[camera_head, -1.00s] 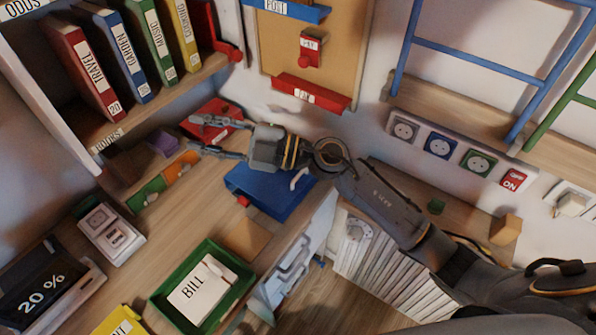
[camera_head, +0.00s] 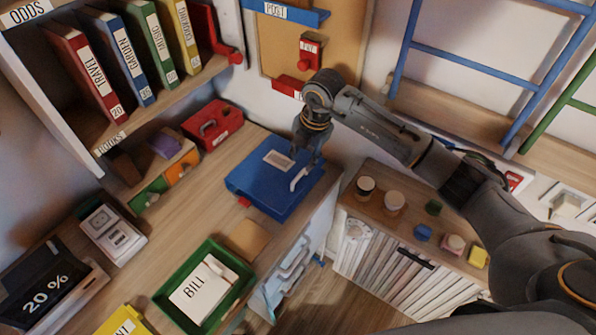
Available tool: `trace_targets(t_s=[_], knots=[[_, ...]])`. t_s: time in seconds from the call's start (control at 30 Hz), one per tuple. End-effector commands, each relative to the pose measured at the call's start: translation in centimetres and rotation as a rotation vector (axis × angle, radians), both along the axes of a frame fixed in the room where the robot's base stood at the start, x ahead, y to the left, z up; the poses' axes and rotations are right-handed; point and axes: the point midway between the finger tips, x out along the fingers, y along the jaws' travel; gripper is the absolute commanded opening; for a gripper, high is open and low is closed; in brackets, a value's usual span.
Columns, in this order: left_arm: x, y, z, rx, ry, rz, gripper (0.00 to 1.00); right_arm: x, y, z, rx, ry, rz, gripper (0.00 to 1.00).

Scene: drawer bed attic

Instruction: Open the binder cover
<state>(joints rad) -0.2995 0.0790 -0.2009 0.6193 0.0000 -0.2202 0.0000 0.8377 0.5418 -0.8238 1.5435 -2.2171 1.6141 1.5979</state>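A blue binder (camera_head: 254,185) lies flat and shut on the wooden desk, with a pale label (camera_head: 278,160) on its cover. A white curved piece (camera_head: 299,179) shows on its right part, and a small red tab (camera_head: 244,202) sticks out at its front left edge. My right gripper (camera_head: 307,157) points down over the back right part of the binder. Its fingers are small and dark here, and I cannot tell how far apart they are or whether they touch the cover. My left gripper is not in view.
A red box (camera_head: 213,125) stands behind the binder to the left. A green tray (camera_head: 206,322) with a paper marked BILL is in front. Binders stand on the shelf at upper left. A low shelf (camera_head: 375,215) with several small items is to the right.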

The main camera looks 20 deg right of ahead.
Motion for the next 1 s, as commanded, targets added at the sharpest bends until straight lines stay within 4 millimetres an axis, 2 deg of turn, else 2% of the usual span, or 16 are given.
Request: trace_targets(t_s=[0.2,0.4,0.57,0.8,0.83,1.0], knots=[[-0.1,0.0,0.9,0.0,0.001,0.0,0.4,0.6,0.6,-4.5,0.001,0.005,0.0,0.34],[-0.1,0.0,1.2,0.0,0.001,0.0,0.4,1.1,0.9,-7.1,0.002,0.002,0.001,0.34],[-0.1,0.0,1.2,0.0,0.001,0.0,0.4,1.2,1.0,-7.9,0.002,0.0,0.002,0.34],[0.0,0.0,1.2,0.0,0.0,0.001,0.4,1.2,1.0,-8.0,0.002,0.0,0.002,0.34],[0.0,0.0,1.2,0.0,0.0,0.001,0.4,1.2,1.0,-8.0,0.002,0.0,0.002,0.32],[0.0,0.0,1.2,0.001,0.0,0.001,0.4,1.2,1.0,-8.0,0.002,0.0,0.002,0.0]])
